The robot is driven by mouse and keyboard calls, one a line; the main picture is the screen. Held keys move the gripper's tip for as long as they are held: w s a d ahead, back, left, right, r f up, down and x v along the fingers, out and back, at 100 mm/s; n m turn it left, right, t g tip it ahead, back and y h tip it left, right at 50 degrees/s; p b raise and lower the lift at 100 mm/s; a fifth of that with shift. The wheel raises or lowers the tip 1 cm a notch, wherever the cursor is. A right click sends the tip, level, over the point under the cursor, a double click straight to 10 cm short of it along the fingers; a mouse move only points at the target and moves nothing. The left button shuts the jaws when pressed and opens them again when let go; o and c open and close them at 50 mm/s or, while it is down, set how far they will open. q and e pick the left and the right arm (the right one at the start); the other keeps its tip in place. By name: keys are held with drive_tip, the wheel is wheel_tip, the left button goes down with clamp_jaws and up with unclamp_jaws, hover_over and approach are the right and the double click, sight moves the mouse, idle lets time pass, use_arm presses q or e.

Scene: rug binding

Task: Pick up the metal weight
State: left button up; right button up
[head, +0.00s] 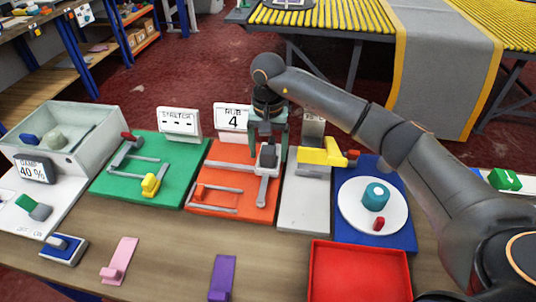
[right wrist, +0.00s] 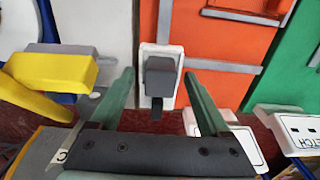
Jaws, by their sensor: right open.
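A dark grey block (head: 267,156), seemingly the metal weight, is at the far end of a light grey bar on the orange board (head: 225,176). In the right wrist view the block (right wrist: 160,76) sits on a small white plate with a dark tab. My right gripper (head: 268,148) points down over it. Its two green fingers are apart, one on each side of the block, with clear gaps in the right wrist view (right wrist: 158,80). It holds nothing. My left gripper is not in view.
The green board (head: 120,185) is at left. A blue board (head: 345,228) with a white disc (head: 357,216) is at right. A red tray (head: 359,272) is in front.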

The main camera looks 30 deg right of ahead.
drive_tip(key=shift+f, duration=0.1)
clamp_jaws()
idle(0.6)
idle(0.3)
